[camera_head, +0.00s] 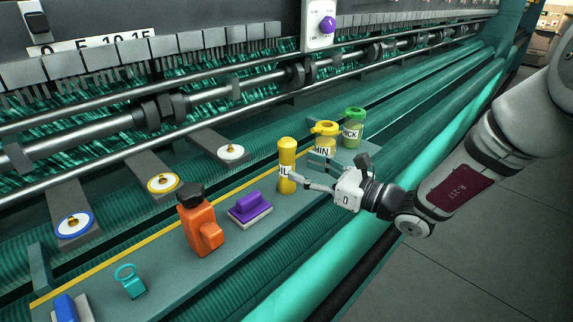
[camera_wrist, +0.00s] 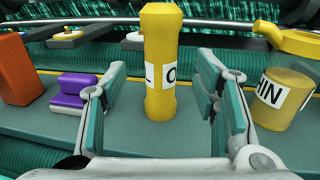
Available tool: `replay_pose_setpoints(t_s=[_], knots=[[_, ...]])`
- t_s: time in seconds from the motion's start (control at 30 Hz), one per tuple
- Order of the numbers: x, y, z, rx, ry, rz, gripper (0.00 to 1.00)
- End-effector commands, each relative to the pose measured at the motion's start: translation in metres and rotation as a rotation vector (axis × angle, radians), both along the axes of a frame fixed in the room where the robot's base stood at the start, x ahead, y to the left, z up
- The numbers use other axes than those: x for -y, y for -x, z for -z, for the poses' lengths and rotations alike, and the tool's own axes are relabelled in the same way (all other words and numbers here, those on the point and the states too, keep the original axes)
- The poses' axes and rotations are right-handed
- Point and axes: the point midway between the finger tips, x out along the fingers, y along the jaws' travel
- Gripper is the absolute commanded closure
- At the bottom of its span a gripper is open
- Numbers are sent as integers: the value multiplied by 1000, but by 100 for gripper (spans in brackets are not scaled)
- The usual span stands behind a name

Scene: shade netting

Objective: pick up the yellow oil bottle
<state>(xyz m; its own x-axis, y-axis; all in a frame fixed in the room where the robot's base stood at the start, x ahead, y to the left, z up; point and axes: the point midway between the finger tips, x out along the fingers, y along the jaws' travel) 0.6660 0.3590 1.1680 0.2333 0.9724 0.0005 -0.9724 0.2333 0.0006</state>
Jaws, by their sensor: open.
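The yellow oil bottle (camera_head: 287,152) stands upright on the green shelf (camera_head: 206,264), a white label on its side. In the wrist view the bottle (camera_wrist: 161,50) stands near the middle, between the two finger lines. My gripper (camera_head: 290,178) is open and comes at the bottle from the right in the head view. In the wrist view the gripper (camera_wrist: 163,105) has one finger on each side of the bottle, with visible gaps. I cannot tell how deep the bottle lies between the fingertips.
Machine bars run behind.

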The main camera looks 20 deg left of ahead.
Motion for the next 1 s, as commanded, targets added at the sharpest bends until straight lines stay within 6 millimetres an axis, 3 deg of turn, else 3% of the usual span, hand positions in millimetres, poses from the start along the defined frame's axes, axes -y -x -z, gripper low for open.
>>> replay_pose_setpoints(t_s=[0.17,0.5,0.8,0.87,1.0], knots=[[-10,-2,0,0,1,-1,45],[-52,-13,2,1,0,-1,45],[-56,-15,3,0,0,1,45],[-56,-15,3,0,0,1,57],[-56,-15,3,0,0,1,88]])
